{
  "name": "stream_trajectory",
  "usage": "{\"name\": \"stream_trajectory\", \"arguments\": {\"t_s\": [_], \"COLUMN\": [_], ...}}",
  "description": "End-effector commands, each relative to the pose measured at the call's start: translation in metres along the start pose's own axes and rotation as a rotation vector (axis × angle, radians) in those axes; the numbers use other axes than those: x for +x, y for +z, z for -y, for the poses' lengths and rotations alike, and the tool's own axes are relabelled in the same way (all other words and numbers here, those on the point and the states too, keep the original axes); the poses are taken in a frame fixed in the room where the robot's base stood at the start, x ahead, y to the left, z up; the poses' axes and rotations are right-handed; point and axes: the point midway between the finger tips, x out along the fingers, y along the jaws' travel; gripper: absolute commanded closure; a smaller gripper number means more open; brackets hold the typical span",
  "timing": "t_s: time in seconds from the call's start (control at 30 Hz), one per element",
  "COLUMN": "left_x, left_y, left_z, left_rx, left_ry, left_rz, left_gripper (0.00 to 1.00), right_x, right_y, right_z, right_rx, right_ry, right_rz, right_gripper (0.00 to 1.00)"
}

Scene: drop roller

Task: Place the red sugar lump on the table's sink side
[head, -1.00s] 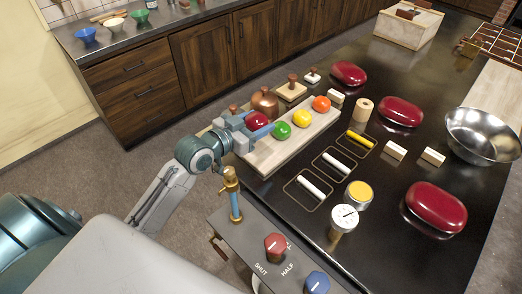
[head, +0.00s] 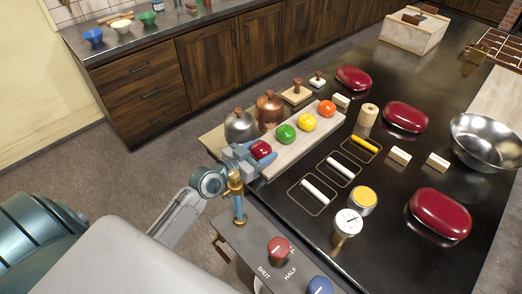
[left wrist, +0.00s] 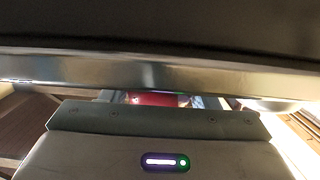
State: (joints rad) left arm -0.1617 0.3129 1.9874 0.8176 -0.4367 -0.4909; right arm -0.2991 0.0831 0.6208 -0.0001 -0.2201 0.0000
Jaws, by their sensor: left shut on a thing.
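The red lump (head: 261,149) is a small, round, glossy red thing, seen at the near left end of the pale wooden board (head: 318,142). My left gripper (head: 254,153) is shut on it, and the fingers cover part of its sides. I cannot tell whether the lump touches the board. In the left wrist view a strip of red (left wrist: 152,99) shows beyond the gripper body, the rest hidden. The dark table (head: 390,160) stretches away to the right. My right gripper is not in view.
Green (head: 286,134), yellow (head: 307,123) and orange (head: 327,108) balls sit along the board. A steel dome (head: 240,127) and a copper dome (head: 269,107) stand behind it. A brass-topped post (head: 236,190) rises close to my left gripper. A steel bowl (head: 487,143) stands at right.

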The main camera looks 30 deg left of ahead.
Motion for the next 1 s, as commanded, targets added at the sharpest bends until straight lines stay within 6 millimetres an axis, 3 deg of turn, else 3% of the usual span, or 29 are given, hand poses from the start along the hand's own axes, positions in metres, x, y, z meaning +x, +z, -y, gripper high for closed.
{"name": "stream_trajectory", "arguments": {"t_s": [0.3,0.33,0.4,0.43,0.8,1.0], "left_x": [0.001,0.001,0.001,0.001,0.0,-0.03], "left_y": [0.005,0.003,0.003,0.003,0.001,0.008], "left_z": [0.0,0.0,0.0,0.0,0.0,0.0], "left_rx": [0.001,0.001,0.001,0.001,-0.001,0.007], "left_ry": [0.0,0.0,0.0,0.0,0.0,0.002], "left_rz": [-0.001,-0.001,0.0,0.0,0.0,0.004], "left_gripper": [0.7,0.39,0.26,0.23,0.23,0.23], "right_x": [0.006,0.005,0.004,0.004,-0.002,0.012], "right_y": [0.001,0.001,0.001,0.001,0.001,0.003], "right_z": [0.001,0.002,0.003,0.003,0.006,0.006], "right_rx": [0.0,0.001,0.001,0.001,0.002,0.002], "right_ry": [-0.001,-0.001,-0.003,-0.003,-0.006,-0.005], "right_rz": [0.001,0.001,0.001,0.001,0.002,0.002], "right_gripper": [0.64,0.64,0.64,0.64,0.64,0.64]}}
